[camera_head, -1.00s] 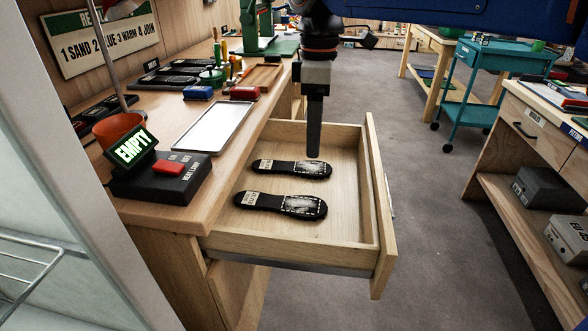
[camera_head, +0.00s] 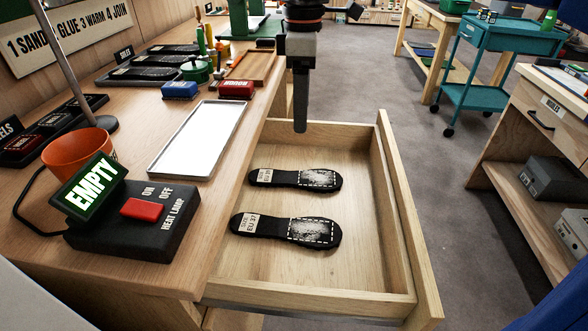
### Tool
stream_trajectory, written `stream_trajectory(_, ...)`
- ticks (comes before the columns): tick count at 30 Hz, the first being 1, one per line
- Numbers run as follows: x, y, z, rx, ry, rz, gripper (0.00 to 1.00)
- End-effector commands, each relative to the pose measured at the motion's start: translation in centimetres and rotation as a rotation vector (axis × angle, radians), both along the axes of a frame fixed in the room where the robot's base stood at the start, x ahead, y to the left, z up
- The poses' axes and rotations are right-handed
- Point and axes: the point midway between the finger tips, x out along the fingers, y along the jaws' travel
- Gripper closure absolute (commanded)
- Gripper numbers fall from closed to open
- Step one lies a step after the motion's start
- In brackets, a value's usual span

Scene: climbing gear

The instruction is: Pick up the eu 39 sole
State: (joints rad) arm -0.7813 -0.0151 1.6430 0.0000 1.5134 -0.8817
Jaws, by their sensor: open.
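Two black shoe soles lie flat in the open drawer, side by side and apart. The nearer sole (camera_head: 285,230) has a label that seems to read EU 37. The farther sole (camera_head: 295,180) has a label too small to read surely. Both have a worn grey patch in a dashed outline at the right end. My gripper (camera_head: 300,128) points down over the drawer's far end, above and beyond the farther sole. It is open, seen edge-on, and touches neither sole.
The wooden drawer (camera_head: 408,230) has raised walls around the soles. The bench on the left holds a heat lamp switch box (camera_head: 135,220), an orange pot (camera_head: 78,152), a white tray (camera_head: 197,140), and blue (camera_head: 179,90) and red (camera_head: 236,89) blocks.

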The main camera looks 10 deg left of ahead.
Motion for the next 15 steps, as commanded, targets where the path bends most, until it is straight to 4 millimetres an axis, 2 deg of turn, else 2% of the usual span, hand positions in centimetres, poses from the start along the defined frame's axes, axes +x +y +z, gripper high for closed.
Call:
stream_trajectory(5,-0.1,0.0,-2.1,-0.002,0.002,0.000,0.34)
stream_trajectory(15,-0.1,0.0,-8.1,-0.002,0.003,0.000,0.34)
